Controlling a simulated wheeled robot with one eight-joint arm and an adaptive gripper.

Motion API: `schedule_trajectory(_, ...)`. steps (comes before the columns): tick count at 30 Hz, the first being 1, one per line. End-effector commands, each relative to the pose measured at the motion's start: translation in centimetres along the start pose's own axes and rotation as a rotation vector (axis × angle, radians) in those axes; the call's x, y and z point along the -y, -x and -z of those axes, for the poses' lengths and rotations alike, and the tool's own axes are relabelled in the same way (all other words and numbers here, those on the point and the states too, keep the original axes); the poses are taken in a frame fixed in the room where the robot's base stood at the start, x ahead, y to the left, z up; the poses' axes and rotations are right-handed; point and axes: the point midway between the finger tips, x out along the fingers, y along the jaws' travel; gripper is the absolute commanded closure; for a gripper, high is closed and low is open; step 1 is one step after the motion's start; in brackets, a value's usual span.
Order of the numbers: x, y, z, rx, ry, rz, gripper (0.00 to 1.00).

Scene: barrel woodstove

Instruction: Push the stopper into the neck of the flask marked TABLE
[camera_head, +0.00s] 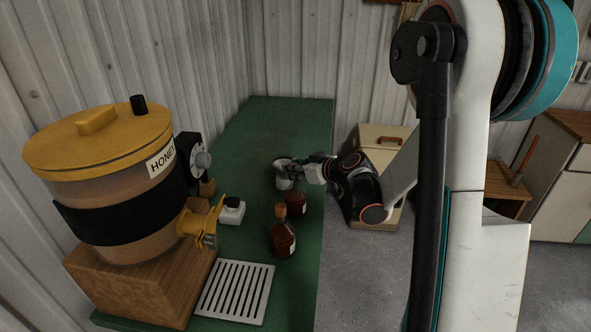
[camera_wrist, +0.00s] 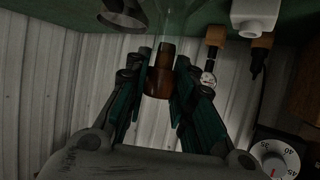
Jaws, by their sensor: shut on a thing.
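My gripper (camera_wrist: 160,78) is shut on a brown tapered stopper (camera_wrist: 158,83) in the wrist view. The stopper's narrower end points toward a clear glass shape (camera_wrist: 174,20), perhaps a flask neck; I cannot tell whether they touch. In the head view my gripper (camera_head: 302,171) is low over the green bench, and the stopper is hidden there. A flask of dark red liquid (camera_head: 297,201) stands just below and in front of it. A nearer dark red flask (camera_head: 283,240) has an orange-brown stopper (camera_head: 281,211) at its top. No TABLE marking is readable.
The honey tank (camera_head: 115,185) on a wooden block (camera_head: 140,286) fills the left, its yellow tap (camera_head: 205,222) jutting over the bench. The green bench (camera_head: 265,125) is clear at the back.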

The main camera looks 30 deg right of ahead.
Motion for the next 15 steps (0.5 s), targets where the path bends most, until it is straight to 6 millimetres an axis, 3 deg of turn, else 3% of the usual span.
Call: schedule_trajectory(15, 0.0, 0.7, 1.4, 0.001, 0.001, 0.0, 0.89)
